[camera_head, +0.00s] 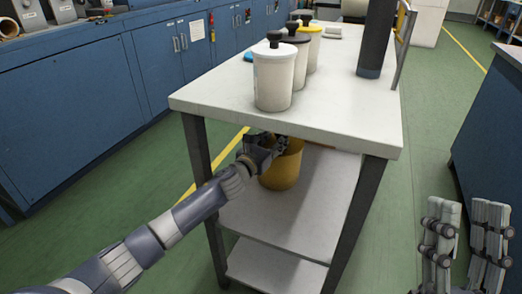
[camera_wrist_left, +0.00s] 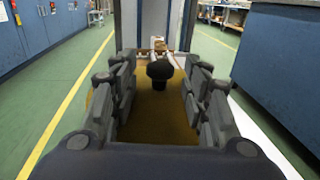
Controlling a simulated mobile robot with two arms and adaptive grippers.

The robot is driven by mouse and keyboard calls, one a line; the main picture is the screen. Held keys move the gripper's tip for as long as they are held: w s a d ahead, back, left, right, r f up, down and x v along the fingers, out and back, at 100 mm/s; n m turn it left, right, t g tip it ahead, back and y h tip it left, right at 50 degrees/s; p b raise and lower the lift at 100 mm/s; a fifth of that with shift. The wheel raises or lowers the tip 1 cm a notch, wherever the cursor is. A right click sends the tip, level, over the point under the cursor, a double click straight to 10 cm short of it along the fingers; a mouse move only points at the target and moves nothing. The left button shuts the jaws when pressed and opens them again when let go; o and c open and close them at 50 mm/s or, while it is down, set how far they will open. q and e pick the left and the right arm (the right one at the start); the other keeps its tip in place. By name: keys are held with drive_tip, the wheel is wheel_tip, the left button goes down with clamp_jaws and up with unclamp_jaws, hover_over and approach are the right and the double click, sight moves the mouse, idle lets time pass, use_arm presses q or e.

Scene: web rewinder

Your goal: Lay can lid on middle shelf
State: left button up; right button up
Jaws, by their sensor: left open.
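A yellow-ochre can (camera_head: 281,172) stands on the middle shelf (camera_head: 318,205) of the table, below the white top. My left gripper (camera_head: 268,143) is at the can's upper edge, partly under the tabletop, and covers part of the rim. In the left wrist view, a black lid knob (camera_wrist_left: 160,72) stands over an ochre surface (camera_wrist_left: 158,122) between the fingers of my left gripper (camera_wrist_left: 160,95). The fingers are open, with gaps on both sides of the knob. Whether the lid sits fully on the can is hidden. My right gripper (camera_head: 465,245) is open and empty at the bottom right.
On the tabletop (camera_head: 335,95) stand a white can with a black-knobbed lid (camera_head: 273,75), a dark-lidded can (camera_head: 298,50) and a yellow-lidded can (camera_head: 311,37). A dark column (camera_head: 375,40) rises behind. A lower shelf (camera_head: 275,268) is bare. The middle shelf's front is clear.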

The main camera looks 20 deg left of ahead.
sight(269, 143)
use_arm(q)
drive_tip(key=s, duration=0.1)
drive_tip(key=s+p, duration=0.1)
drive_tip(key=s, duration=0.1)
drive_tip(key=shift+s+a+r, duration=0.2)
drive_tip(key=shift+s+a, duration=0.05)
drive_tip(key=shift+a, duration=0.05)
drive_tip(key=s+d+r+n+h+p, duration=0.1)
drive_tip(key=s+d+n+h, duration=0.1)
drive_tip(key=s+d+n, duration=0.55)
drive_tip(key=s+d+r+n+h, duration=0.15)
drive_tip(key=s+d+n, duration=0.35)
drive_tip(key=s+n, duration=0.5)
drive_tip(key=s+a+r+n+t+y, duration=0.1)
drive_tip(key=s+r+n, duration=0.7)
drive_tip(key=n, duration=0.9)
drive_tip(key=s+t, duration=0.1)
drive_tip(key=s, duration=0.1)
drive_tip(key=shift+s+a+r+n+t+y, duration=0.25)
drive_tip(key=shift+s+a+n+t+y, duration=0.05)
drive_tip(key=shift+s+a+n+y, duration=0.1)
use_arm(e)
drive_tip(key=w+f+g+h, duration=0.2)
drive_tip(key=w+f+g, duration=0.4)
drive_tip(key=f, duration=0.4)
drive_tip(key=shift+w+a+g+h, duration=0.25)
drive_tip(key=shift+w+g+h, duration=0.15)
drive_tip(key=shift+w, duration=0.05)
